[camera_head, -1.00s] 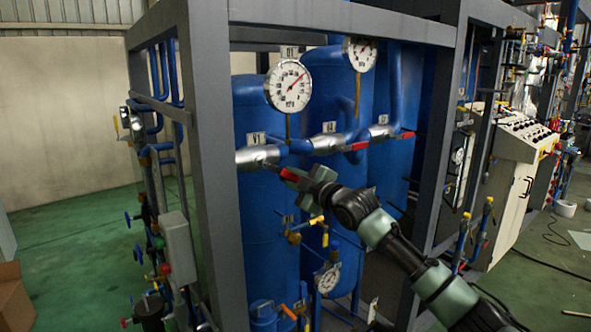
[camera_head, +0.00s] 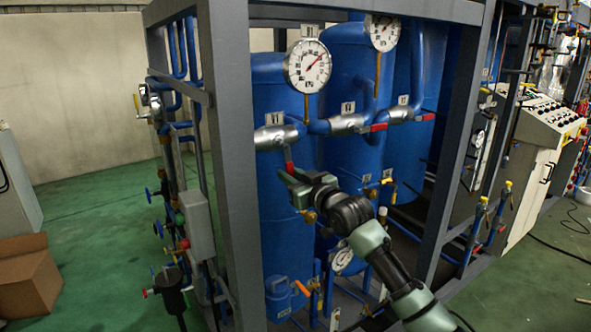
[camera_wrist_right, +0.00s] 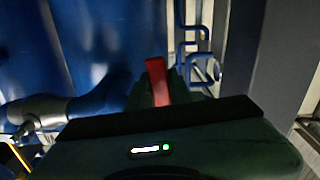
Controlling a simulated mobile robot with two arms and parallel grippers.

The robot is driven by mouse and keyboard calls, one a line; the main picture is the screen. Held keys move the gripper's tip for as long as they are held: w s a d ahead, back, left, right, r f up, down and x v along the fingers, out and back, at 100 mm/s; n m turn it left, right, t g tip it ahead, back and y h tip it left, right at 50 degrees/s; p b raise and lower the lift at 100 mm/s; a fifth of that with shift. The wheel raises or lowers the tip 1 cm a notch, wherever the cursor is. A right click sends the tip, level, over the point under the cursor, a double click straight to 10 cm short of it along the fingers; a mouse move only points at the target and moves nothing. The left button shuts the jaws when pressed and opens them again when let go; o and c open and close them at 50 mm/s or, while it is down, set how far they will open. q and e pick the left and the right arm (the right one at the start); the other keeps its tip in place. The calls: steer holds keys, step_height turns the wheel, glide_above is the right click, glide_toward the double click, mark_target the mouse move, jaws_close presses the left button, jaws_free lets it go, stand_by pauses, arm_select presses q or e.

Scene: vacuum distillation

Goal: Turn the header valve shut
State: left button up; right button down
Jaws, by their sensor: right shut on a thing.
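The header valve is a silver body (camera_head: 275,136) on the blue horizontal header pipe, at the left of the row below the large gauge. Its red lever (camera_head: 289,157) points down from the pipe. My right gripper (camera_head: 289,174) is shut on the lower part of this lever. In the right wrist view the red lever (camera_wrist_right: 157,80) stands up from between the fingers, whose grip on it is partly hidden by the gripper body. My left gripper is not in view.
Two more silver valves (camera_head: 347,124) (camera_head: 400,113) along the header have red levers lying along the pipe. A grey frame post (camera_head: 228,170) stands left of my gripper. Blue tanks (camera_head: 290,225) stand behind it. Yellow-handled fittings (camera_head: 388,181) are at the lower right.

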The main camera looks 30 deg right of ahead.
steer(key=shift+a+f+m, duration=0.15)
steer(key=shift+a+m, duration=0.35)
steer(key=shift+m, duration=0.2)
steer(key=shift+a, duration=0.1)
steer(key=c, duration=1.3)
jaws_free()
steer(key=shift+s, duration=0.1)
steer(key=s, duration=0.2)
steer(key=s+b, duration=0.1)
steer(key=s, duration=0.2)
steer(key=s+b, duration=0.1)
steer(key=s, duration=0.1)
steer(key=shift+s+d, duration=0.3)
steer(key=shift+s, duration=0.05)
